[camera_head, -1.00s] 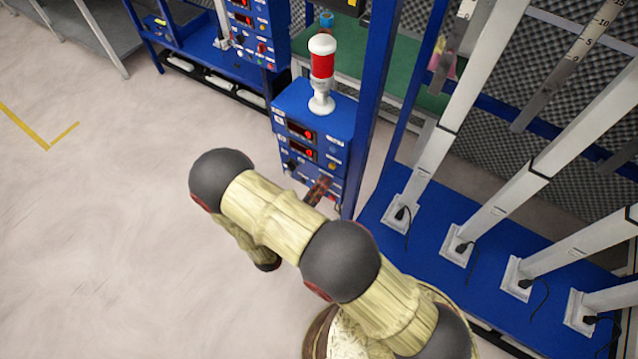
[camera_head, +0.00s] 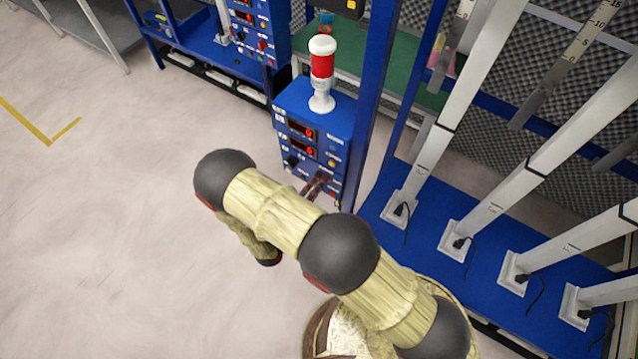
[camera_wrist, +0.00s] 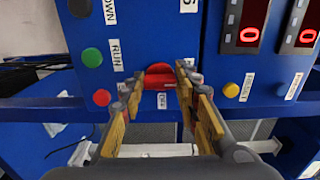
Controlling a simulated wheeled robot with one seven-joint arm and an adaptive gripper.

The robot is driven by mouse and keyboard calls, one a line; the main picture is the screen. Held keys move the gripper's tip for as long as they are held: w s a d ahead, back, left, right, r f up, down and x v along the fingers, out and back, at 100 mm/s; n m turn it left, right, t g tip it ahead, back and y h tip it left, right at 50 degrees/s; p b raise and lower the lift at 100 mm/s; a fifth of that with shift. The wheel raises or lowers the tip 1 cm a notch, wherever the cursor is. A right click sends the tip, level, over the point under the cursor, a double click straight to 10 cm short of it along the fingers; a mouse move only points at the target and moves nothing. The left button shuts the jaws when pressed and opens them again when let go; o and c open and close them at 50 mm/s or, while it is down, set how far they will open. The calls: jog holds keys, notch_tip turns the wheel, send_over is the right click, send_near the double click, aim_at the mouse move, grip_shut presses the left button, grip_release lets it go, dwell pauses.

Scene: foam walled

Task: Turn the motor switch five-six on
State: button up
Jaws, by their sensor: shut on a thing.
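The blue control box (camera_head: 318,122) with two red displays stands left of the blue frame post in the head view. In the wrist view a red switch (camera_wrist: 159,70) sits on the panel above a small label. My gripper (camera_wrist: 163,74) has a finger on each side of this switch and is shut on it. The fingertips cover its sides, and I cannot read its number or tell its on or off position. In the head view my gripper (camera_head: 316,184) is at the box's lower front, partly hidden by my arm.
Green (camera_wrist: 92,57) and red (camera_wrist: 102,97) buttons lie left of the switch; a yellow button (camera_wrist: 231,90) lies right. A red-and-white lamp (camera_head: 322,75) tops the box. White posts (camera_head: 455,120) stand on a blue base at right. The floor at left is clear.

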jog(key=shift+a, duration=0.1)
jog(key=o, duration=1.2)
jog(key=shift+c, duration=0.2)
jog(key=v, duration=1.2)
